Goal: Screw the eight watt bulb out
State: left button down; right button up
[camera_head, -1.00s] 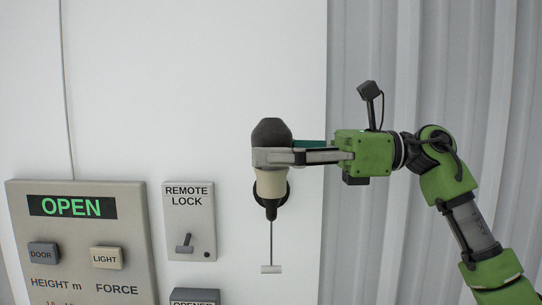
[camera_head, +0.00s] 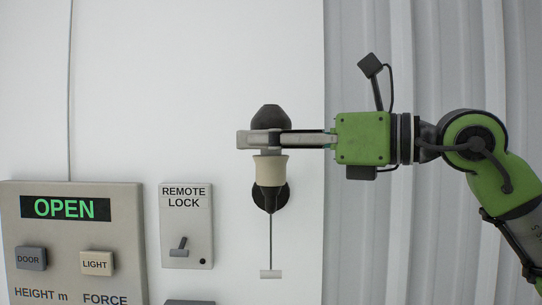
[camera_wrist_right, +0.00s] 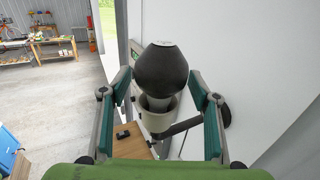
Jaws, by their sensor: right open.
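The bulb (camera_head: 271,118) is dark, with a rounded body, and stands upright in a cream lamp holder (camera_head: 269,170) fixed to the white wall. A pull rod with a small pale handle hangs below the holder. In the right wrist view the bulb (camera_wrist_right: 160,68) sits in the holder (camera_wrist_right: 158,116), between the fingers. My right gripper (camera_head: 262,140) reaches in from the right at the bulb's lower part. Its two teal-padded fingers (camera_wrist_right: 162,108) stand apart on either side, with gaps to the bulb. No watt marking is readable. My left gripper is not in view.
A control panel (camera_head: 130,215) reading OPEN, with DOOR and LIGHT buttons, is on the wall at lower left. A REMOTE LOCK switch plate (camera_head: 186,205) is beside it. The wrist view shows a workbench (camera_wrist_right: 58,50) far off and open floor.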

jog(key=shift+f+m+t+h+b, duration=0.15)
jog(key=shift+m+t+h+b, duration=1.85)
jog(key=shift+t+b, duration=0.8)
jog(key=shift+m+t+h+b, duration=0.6)
jog(key=shift+m+h+b, duration=0.3)
jog(key=shift+h+b, duration=0.15)
jog(key=c, duration=0.8)
jog(key=shift+y, duration=0.25)
